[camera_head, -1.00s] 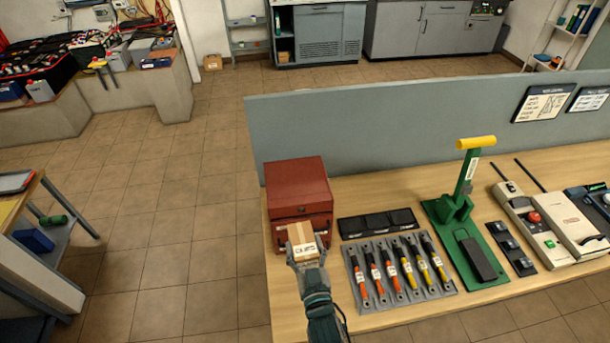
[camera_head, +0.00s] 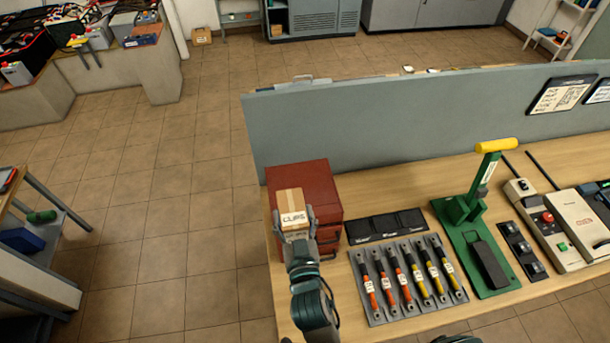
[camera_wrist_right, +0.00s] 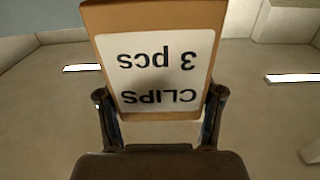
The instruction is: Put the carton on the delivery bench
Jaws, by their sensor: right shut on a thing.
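The carton (camera_head: 291,203) is a small brown box with a white label reading CLIPS. My right gripper (camera_head: 297,222) is shut on it, a finger on each side. In the head view the carton shows in front of the red drawer cabinet (camera_head: 328,192) at the left end of the wooden bench. In the right wrist view the carton (camera_wrist_right: 158,62) fills the upper middle between the fingers, its label upside down and reading CLIPS 3 pcs. Its underside is hidden, and I cannot tell its exact height. My left gripper is not in view. I cannot tell which surface is the delivery bench.
The wooden bench (camera_head: 420,180) holds a tool tray (camera_head: 408,280), a green lever press (camera_head: 478,225) and beige devices. A grey partition (camera_head: 400,120) stands along its back edge. Open tiled floor (camera_head: 160,220) lies to the left, with a low shelf unit (camera_head: 45,260) beyond.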

